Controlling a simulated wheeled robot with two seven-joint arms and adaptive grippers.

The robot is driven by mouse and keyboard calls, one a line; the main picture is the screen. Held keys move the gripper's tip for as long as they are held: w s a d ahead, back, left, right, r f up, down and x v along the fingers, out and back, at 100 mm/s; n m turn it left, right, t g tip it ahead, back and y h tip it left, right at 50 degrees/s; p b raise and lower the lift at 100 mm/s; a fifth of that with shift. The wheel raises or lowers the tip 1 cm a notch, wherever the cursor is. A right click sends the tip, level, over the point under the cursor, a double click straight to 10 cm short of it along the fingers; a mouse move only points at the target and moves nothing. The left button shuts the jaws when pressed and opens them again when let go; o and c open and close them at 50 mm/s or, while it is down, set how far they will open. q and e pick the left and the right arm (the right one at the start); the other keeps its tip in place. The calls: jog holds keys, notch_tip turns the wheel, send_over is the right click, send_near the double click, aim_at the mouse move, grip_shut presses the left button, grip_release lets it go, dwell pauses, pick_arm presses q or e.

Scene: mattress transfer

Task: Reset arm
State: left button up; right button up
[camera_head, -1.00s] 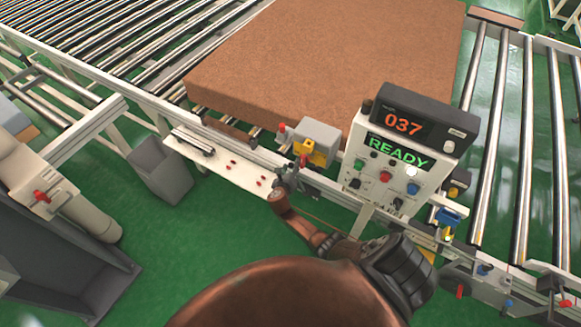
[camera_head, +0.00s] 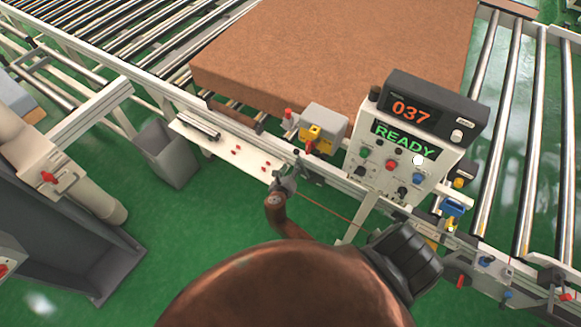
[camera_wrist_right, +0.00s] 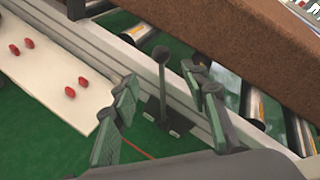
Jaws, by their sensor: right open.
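My right arm is copper coloured and comes up from the bottom of the head view. Its right gripper (camera_head: 288,178) is small and partly hidden there, close to the conveyor's near rail. In the right wrist view the right gripper (camera_wrist_right: 168,90) is open, with green-lined fingers spread apart. A dark lever with a round knob (camera_wrist_right: 161,54) stands on the rail and appears between the fingers. I see no grip on it, and cannot tell whether a finger touches it. My left gripper is not in view.
A brown mattress (camera_head: 330,50) lies on the roller conveyor. A control box (camera_head: 405,150) reading "037" and "READY" stands right of the gripper. A yellow and grey device (camera_head: 322,128) and a white shelf (camera_head: 225,148) with red knobs are near it. Green floor (camera_head: 200,225) is open in front.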

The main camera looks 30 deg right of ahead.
jog(key=shift+s+a+r, duration=0.1)
dwell(0.5)
jog(key=s+a+f+m+g+y+b, duration=0.15)
jog(key=s+f+m, duration=0.25)
jog(key=s+f, duration=0.5)
jog(key=s+f+m+g+y+b, duration=0.2)
jog(key=s+f+m, duration=0.2)
jog(key=f, duration=0.9)
jog(key=s+a+f+m+g+y+b, duration=0.15)
jog(key=s+f+m, duration=0.25)
jog(key=s+f, duration=0.45)
pick_arm(q)
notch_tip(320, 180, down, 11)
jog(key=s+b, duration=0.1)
jog(key=b, duration=0.5)
pick_arm(e)
jog(key=s+f+m+g+y, duration=0.1)
jog(key=s+f+m, duration=0.6)
jog(key=s, duration=0.3)
jog(key=s+a+f+m+g+y, duration=0.1)
jog(key=s+f+m+y, duration=0.1)
jog(key=s+f+m, duration=0.4)
jog(key=s+a+f+m+g+y, duration=0.1)
jog(key=s+f+m, duration=0.6)
jog(key=s, duration=0.8)
jog(key=shift+a+f+m+y, duration=0.15)
jog(key=shift+f+m+y, duration=0.2)
jog(key=shift+f, duration=0.3)
